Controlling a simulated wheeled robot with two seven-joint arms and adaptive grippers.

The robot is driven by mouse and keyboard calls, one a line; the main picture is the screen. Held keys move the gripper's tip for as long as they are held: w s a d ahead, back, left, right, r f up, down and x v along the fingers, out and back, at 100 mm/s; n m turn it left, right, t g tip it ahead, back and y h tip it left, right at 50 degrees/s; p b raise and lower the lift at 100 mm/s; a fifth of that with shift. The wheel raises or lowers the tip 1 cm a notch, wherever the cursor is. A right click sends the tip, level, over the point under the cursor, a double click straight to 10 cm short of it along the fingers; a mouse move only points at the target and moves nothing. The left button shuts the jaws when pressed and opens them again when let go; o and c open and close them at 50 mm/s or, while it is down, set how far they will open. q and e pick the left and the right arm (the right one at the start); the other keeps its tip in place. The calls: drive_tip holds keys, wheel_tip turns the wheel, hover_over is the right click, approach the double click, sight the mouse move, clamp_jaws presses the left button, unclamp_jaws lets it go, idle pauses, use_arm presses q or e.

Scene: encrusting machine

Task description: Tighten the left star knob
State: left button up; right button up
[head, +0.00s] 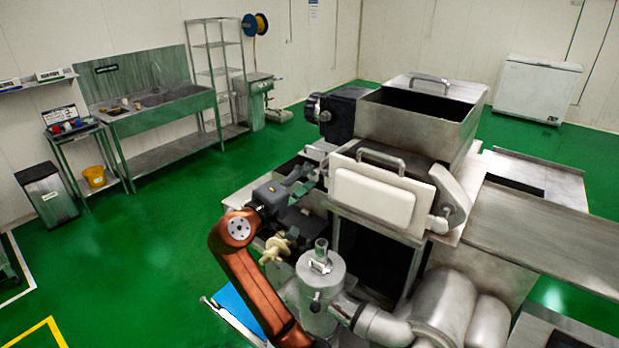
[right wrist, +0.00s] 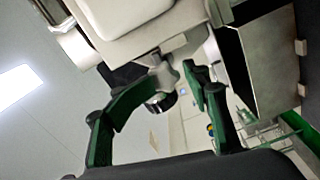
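The encrusting machine (head: 405,125) stands to the right of centre in the head view. My right gripper (head: 304,182) reaches its left side, next to the white front cover (head: 372,195). In the right wrist view a grey lobed knob, apparently the left star knob (right wrist: 166,73), sits at the cover's side. The right gripper's green fingertips (right wrist: 174,77) stand on either side of this knob. Whether both fingers press on it I cannot tell. In the head view the knob is small and largely hidden by the gripper. My left gripper is not in view.
A steel cylinder (head: 320,280) and a beige lobed part (head: 275,248) lie close to my right arm. A steel table (head: 540,235) extends to the right. A sink (head: 165,98) and shelf rack (head: 215,75) stand at the back left. Green floor is free at left.

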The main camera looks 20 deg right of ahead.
drive_tip(key=shift+f, duration=0.2)
drive_tip(key=shift+s+a, duration=0.2)
drive_tip(key=shift+a, duration=0.15)
drive_tip(key=v, duration=1.1)
drive_tip(key=shift+s+a+r, duration=0.1)
drive_tip(key=shift+s, duration=0.05)
